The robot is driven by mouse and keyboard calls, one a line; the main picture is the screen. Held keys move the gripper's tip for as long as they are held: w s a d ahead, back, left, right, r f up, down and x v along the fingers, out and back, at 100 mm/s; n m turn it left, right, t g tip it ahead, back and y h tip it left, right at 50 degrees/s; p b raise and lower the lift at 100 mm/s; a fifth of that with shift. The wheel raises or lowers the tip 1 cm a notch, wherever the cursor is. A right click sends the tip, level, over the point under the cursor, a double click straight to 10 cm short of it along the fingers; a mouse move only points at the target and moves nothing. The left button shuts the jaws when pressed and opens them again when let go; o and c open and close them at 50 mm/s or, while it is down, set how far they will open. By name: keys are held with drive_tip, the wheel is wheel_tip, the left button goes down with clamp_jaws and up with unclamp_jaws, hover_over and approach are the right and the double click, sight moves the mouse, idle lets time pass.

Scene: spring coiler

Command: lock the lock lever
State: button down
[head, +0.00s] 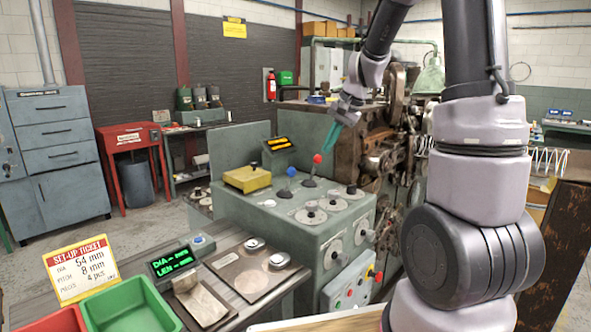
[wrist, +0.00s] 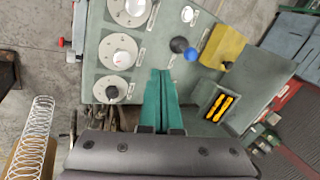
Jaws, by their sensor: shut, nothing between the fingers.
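My gripper (head: 332,137) has teal fingers pressed together and empty, pointing down above the green-grey control console (head: 232,219). In the wrist view the fingertips (wrist: 160,73) lie over the console top. A lever with a red ball (head: 317,158) stands on the console below and left of the fingertips, apart from them in the picture. A lever with a blue ball (head: 291,171) stands left of it; its ball also shows in the wrist view (wrist: 191,54). I cannot tell which is the lock lever; no lever label is readable. The red ball's lever is not clearly visible in the wrist view.
Round dials (head: 310,214) cover the console's near top. The brown coiling machine (head: 380,145) stands behind. A green tray (head: 131,307) and set-up ticket (head: 83,270) are front left.

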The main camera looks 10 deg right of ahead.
drive_tip(key=shift+w+a+f, duration=0.1)
drive_tip(key=shift+w+f, duration=0.3)
drive_tip(key=shift+w, duration=0.05)
drive_tip(key=w+a+f, duration=0.5)
drive_tip(key=a+f, duration=0.1)
drive_tip(key=f, duration=0.2)
drive_tip(key=shift+w+f, duration=0.2)
drive_tip(key=shift+w, duration=0.1)
idle(0.4)
